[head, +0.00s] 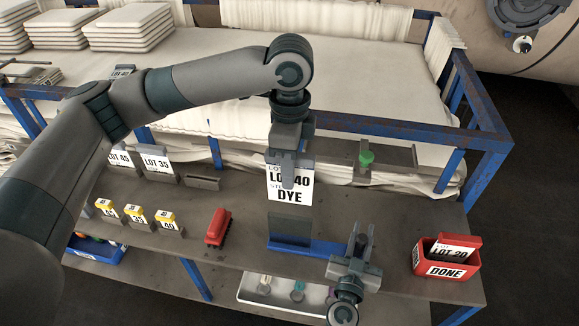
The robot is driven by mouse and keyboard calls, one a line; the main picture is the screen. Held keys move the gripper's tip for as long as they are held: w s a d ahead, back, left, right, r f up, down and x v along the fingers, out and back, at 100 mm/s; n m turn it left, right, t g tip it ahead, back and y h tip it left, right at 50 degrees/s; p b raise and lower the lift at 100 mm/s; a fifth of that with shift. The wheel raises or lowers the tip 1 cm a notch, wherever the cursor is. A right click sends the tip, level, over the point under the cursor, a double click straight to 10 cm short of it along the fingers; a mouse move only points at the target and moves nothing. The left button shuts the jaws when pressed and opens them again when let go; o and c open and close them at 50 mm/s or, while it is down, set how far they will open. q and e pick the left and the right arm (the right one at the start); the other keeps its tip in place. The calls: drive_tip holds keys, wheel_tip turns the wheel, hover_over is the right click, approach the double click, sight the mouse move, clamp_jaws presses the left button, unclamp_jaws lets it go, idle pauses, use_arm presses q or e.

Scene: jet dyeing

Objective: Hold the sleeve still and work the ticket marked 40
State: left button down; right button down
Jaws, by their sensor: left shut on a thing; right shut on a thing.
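The white ticket marked LOT 40 and DYE (297,196) stands upright in the middle of the head view. My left gripper (289,172) reaches down from above and is shut on its upper part, hiding some of the print. Directly below is the grey sleeve (291,226) on a blue base (300,246). The ticket's lower edge meets the sleeve's top in the picture; I cannot tell whether it is inside. My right gripper (361,240) is at the right end of the blue base and shut on it, its own jaws hiding the contact.
Tickets LOT 45 (120,159) and LOT 35 (156,162) stand at left, beside an empty holder (202,183). Yellow-topped tags (135,213) and a red stapler-like tool (218,227) are nearer. A red DONE box (445,259) holds LOT 20. A white tray (255,299) lies below the front edge.

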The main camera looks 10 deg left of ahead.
sight(289, 219)
use_arm(q)
drive_tip(key=shift+f, duration=8.65)
drive_tip(key=c, duration=1.5)
unclamp_jaws()
drive_tip(key=shift+c, duration=0.2)
wheel_tip(289, 219, up, 12)
drive_tip(key=shift+f, duration=0.1)
use_arm(e)
drive_tip(key=c, duration=1.5)
unclamp_jaws()
